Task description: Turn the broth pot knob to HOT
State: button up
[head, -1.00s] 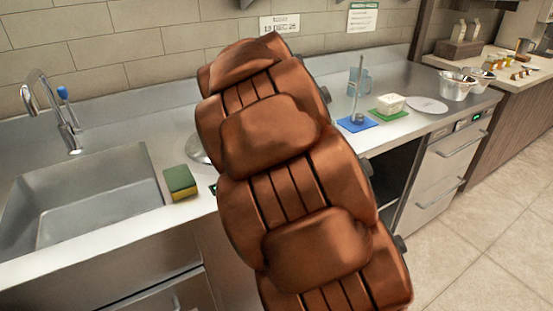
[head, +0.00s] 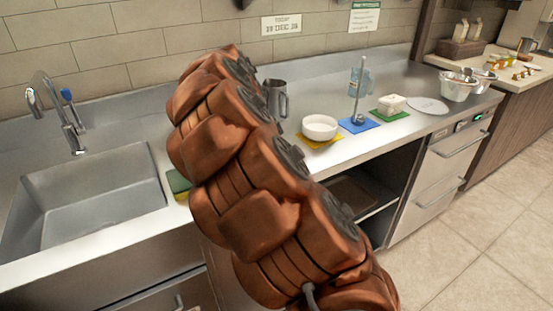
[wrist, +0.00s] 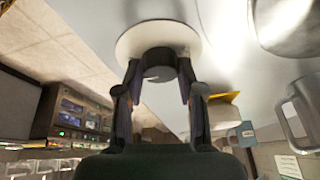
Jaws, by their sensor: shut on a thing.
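In the wrist view, a dark round knob (wrist: 159,66) sits in front of a white round plate (wrist: 140,38). My gripper (wrist: 158,78) has one finger on each side of the knob and is shut on it. I cannot read any HOT mark or pointer there. A shiny round metal vessel (wrist: 290,22) shows in part at the upper right of the wrist view; I cannot tell if it is the broth pot. In the head view my own arm hides my gripper, the knob and the counter behind them.
In the head view, a metal jug (head: 275,98) stands just right of my arm. Right of it are a white bowl (head: 319,127) on a yellow mat and a ladle (head: 357,105) on a blue mat. A sponge (head: 177,183) and the sink (head: 85,200) are left.

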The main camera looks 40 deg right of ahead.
jog(key=shift+m, duration=0.3)
jog(key=o, duration=1.1)
jog(key=shift+o, duration=0.2)
jog(key=v, duration=1.2)
jog(key=shift+w+r, duration=0.1)
